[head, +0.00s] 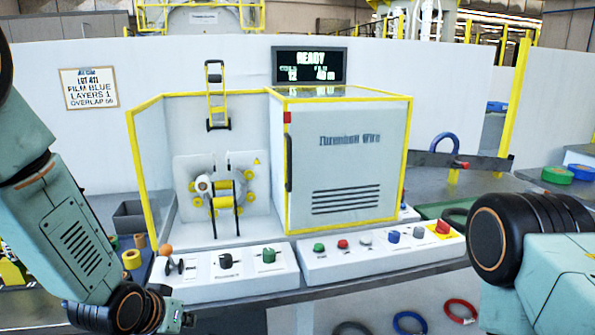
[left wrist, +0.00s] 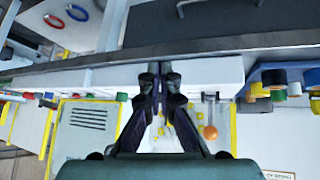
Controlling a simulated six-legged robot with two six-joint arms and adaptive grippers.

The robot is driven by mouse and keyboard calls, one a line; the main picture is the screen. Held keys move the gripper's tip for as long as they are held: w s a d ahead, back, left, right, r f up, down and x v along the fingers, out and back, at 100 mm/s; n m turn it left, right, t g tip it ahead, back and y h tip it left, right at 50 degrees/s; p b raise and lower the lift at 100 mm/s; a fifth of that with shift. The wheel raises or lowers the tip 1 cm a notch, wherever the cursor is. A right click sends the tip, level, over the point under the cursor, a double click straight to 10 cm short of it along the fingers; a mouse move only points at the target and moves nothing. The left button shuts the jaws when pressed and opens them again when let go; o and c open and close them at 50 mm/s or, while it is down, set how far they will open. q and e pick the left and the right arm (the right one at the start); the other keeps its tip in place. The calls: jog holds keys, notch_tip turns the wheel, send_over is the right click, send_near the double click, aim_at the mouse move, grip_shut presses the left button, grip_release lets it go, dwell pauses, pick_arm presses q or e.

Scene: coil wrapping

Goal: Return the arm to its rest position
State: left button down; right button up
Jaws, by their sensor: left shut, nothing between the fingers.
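My left arm comes in from the left in the head view, and its gripper (head: 178,320) shows at the bottom edge, partly cut off. It is low in front of the left control box (head: 226,275), below the lever with the orange knob (head: 166,250). In the left wrist view my left gripper (left wrist: 160,75) has its dark fingers together and nothing between them. The orange knob (left wrist: 210,132) shows there just beside the fingers, apart from them in the picture. My right arm shows at the right of the head view. Its gripper is out of the picture.
The wrapping machine (head: 345,165) stands behind the control boxes, under a display reading READY (head: 310,66). The right control box (head: 380,250) carries several coloured buttons. Rolls (head: 131,259) stand at the left. Coloured rings (head: 460,310) hang below the counter edge.

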pick_arm(q)
jog(key=s+f+g, duration=0.2)
jog(key=s+f, duration=0.4)
jog(key=s, duration=0.5)
jog(key=s+f+g+y, duration=0.1)
jog(key=s+f+g, duration=0.2)
jog(key=s+f, duration=0.3)
jog(key=s+a+f+n+g, duration=0.1)
jog(key=s+f, duration=0.6)
jog(key=s, duration=0.9)
jog(key=shift+s+g+y, duration=0.3)
jog(key=shift+s+g, duration=0.05)
jog(key=shift+g, duration=0.45)
jog(key=c, duration=2.1)
grip_release()
jog(key=shift+a, duration=0.1)
